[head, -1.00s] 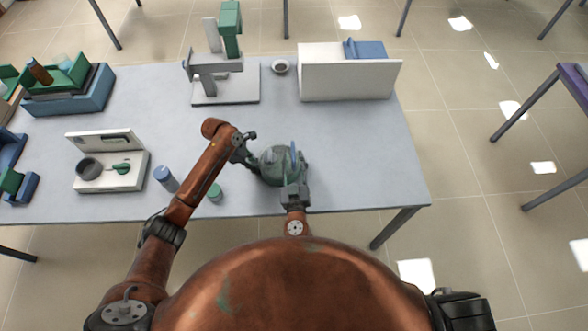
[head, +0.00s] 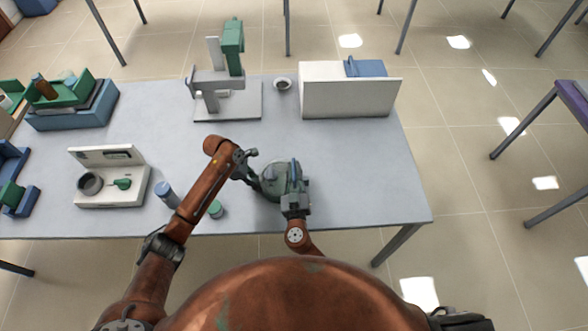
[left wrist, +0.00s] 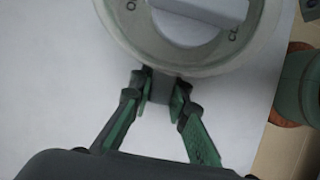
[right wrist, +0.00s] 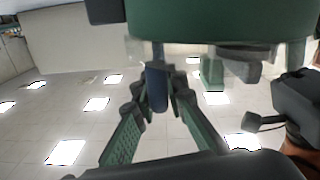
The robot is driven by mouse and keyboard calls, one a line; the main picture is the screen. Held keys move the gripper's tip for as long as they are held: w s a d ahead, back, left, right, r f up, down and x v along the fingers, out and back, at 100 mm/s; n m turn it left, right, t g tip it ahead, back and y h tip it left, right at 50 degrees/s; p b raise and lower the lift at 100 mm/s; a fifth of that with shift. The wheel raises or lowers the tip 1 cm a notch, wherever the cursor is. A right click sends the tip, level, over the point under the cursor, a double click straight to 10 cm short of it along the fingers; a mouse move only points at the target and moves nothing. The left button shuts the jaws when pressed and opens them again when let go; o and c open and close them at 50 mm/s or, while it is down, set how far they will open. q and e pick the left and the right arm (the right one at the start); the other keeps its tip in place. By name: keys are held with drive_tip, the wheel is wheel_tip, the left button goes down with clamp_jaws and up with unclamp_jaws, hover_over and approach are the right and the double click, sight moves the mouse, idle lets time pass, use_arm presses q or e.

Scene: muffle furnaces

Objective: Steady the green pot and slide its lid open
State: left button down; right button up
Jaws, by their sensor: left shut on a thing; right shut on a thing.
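The green pot (head: 272,192) stands near the table's front edge; its side shows in the right wrist view (right wrist: 220,22). In the left wrist view its round rim (left wrist: 115,30) carries lettering. My left gripper (head: 256,181) comes from the left and is shut on a small grey grip at the pot's side, seen in the left wrist view (left wrist: 160,90). My right gripper (head: 294,192) is at the pot's right front, shut on an upright blue handle (head: 295,167), also seen in the right wrist view (right wrist: 156,85). How far the lid stands open I cannot tell.
A blue bottle (head: 167,194) and a small green-capped jar (head: 215,209) stand left of the pot, by my left arm. A white device (head: 110,190), a stand (head: 228,105), a small bowl (head: 281,84) and a white box (head: 345,98) surround it. The table right of the pot is clear.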

clamp_jaws()
use_arm(q)
drive_tip(key=shift+w+a, duration=0.15)
use_arm(e)
drive_tip(key=d, duration=1.2)
idle(1.9)
drive_tip(key=shift+d, duration=0.2)
idle(0.6)
drive_tip(key=o, duration=0.6)
unclamp_jaws()
drive_tip(key=shift+o, duration=0.2)
